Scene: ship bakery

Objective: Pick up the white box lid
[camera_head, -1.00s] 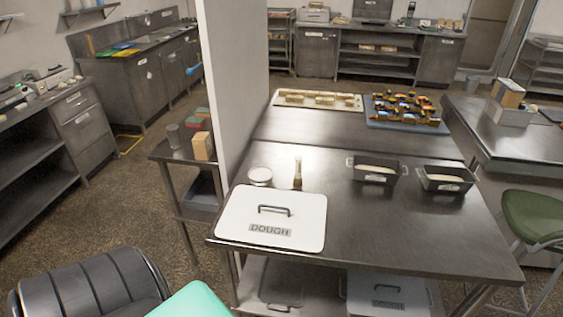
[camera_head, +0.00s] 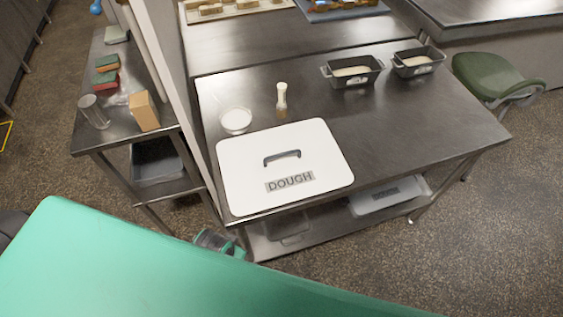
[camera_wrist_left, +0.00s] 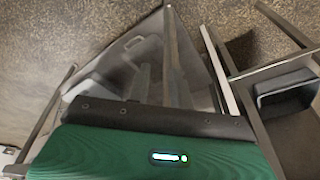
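The white box lid (camera_head: 240,172) lies flat at the front left corner of the steel table. It has a dark bar handle (camera_head: 282,157) in the middle and a DOUGH label. A small green and grey piece, apparently my left gripper (camera_head: 217,241), shows below the table's front edge, lower than the lid and apart from it. Most of it is hidden behind my teal body part. My right gripper is not in view.
A green stool (camera_head: 495,75) is at right.

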